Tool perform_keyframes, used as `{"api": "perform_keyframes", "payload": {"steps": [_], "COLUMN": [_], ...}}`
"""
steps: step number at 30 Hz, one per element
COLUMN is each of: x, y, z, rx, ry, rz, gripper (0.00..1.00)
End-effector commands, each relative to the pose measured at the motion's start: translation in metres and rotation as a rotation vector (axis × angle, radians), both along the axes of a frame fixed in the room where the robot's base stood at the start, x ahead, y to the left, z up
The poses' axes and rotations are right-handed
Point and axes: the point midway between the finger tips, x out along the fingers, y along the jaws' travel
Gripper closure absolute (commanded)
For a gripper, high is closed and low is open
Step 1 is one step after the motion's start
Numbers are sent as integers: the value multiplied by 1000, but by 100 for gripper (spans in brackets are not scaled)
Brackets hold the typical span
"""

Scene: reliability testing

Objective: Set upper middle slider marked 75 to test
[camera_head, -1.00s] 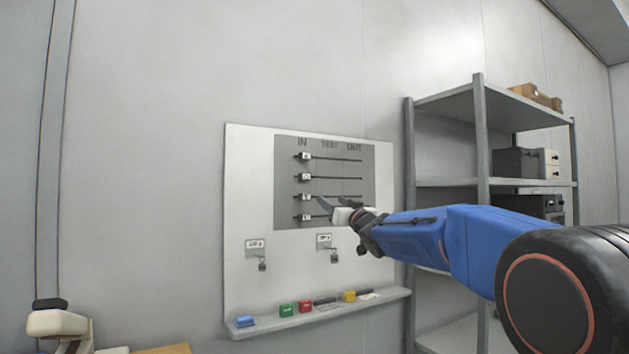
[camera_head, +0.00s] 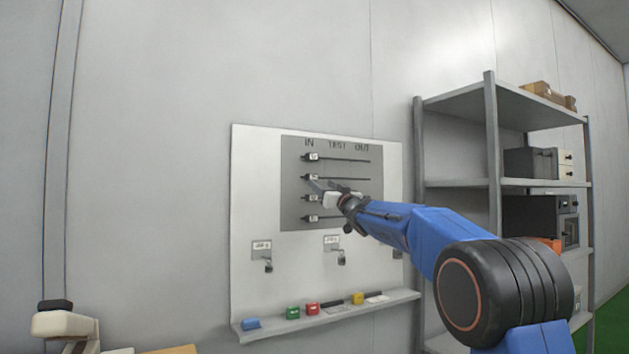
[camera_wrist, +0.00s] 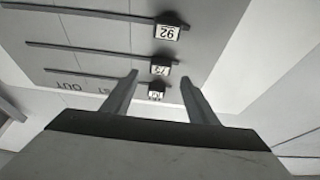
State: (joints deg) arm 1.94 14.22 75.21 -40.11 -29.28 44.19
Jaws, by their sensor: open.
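The grey slider panel (camera_head: 290,215) on the white board has several rails under IN, TEST and OUT. All slider blocks sit at the left, IN end. The upper middle slider (camera_head: 313,177) is second from the top; in the upside-down wrist view its label looks like 75 (camera_wrist: 160,67). My gripper (camera_head: 314,184) is open, its fingers pointing at the panel near that slider. In the wrist view the fingertips (camera_wrist: 160,78) appear either side of the 75 block. I cannot tell whether they touch it. The slider marked 92 (camera_wrist: 167,31) lies beyond the fingertips.
Padlocks on labelled hasps (camera_head: 268,266) hang below the panel. A ledge (camera_head: 270,330) carries coloured blocks and markers. A grey shelf unit (camera_head: 492,140) with boxes and equipment stands to the right. The wall left of the board is clear.

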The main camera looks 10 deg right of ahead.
Motion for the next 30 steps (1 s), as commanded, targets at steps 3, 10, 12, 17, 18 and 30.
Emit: {"api": "perform_keyframes", "payload": {"steps": [3, 10, 12, 17, 18, 30], "x": [17, 44, 51, 60, 61, 63], "y": [6, 15, 17, 20, 20, 21], "z": [7, 18, 21, 25, 26, 27], "rx": [0, 0, 0, 0, -1, 0], "ry": [0, -1, 1, 0, 0, 0], "rz": [1, 1, 0, 0, 0, 0], "gripper": [47, 47, 47, 47, 47, 54]}}
